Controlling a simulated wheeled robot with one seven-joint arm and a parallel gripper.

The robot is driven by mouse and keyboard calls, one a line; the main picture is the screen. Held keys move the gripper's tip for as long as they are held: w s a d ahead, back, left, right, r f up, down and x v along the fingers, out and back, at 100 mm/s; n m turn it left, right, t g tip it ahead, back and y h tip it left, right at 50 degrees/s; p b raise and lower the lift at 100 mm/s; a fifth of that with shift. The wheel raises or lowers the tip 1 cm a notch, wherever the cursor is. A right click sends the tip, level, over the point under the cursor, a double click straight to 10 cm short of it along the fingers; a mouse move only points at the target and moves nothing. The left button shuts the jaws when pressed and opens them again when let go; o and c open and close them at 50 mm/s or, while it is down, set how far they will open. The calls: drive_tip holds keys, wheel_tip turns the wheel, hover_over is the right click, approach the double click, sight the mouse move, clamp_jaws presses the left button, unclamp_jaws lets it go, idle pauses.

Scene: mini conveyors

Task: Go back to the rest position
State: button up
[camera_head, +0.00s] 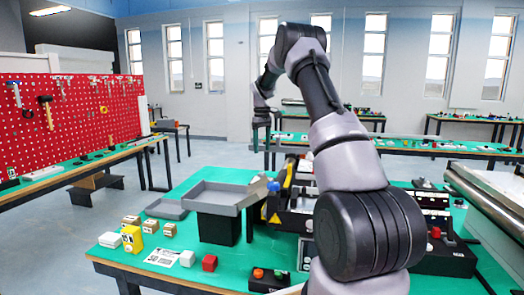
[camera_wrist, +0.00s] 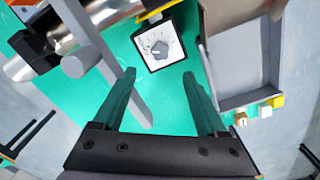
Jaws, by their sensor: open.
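My gripper (camera_wrist: 159,76) is open and empty, with its two dark fingers spread apart in the wrist view. Between and beyond the fingertips is a white panel with a grey knob (camera_wrist: 159,48); the fingers appear apart from it. In the head view my arm rises from the lower right, bends at the top and comes down at the far side, where my gripper (camera_head: 262,118) hangs above the green work table (camera_head: 185,183). My gripper is small and partly unclear there.
A grey tray (camera_head: 205,203) stands on the table, also in the wrist view (camera_wrist: 238,100). A yellow block (camera_head: 132,239), a red cube (camera_head: 209,263) and a white cube (camera_head: 187,258) lie at the front left. Conveyor machinery (camera_head: 290,200) stands behind my arm. Open floor (camera_head: 215,152) lies beyond.

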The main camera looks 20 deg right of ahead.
drive_tip(key=shift+r, duration=0.1)
drive_tip(key=s+a+r+m+t, duration=0.2)
drive_tip(key=s+a+r, duration=0.2)
drive_tip(key=s+r, duration=0.5)
drive_tip(key=s+a+r+m+t, duration=0.15)
drive_tip(key=s+a+r, duration=0.25)
drive_tip(key=s+r, duration=0.55)
drive_tip(key=s+a+m+t+y, duration=0.1)
drive_tip(key=s+a+m+t, duration=0.1)
drive_tip(key=s, duration=1)
drive_tip(key=s+a+f+m+t+y, duration=0.1)
drive_tip(key=s+m, duration=0.3)
drive_tip(key=s, duration=0.9)
drive_tip(key=shift+a+t, duration=0.35)
drive_tip(key=shift+a, duration=0.5)
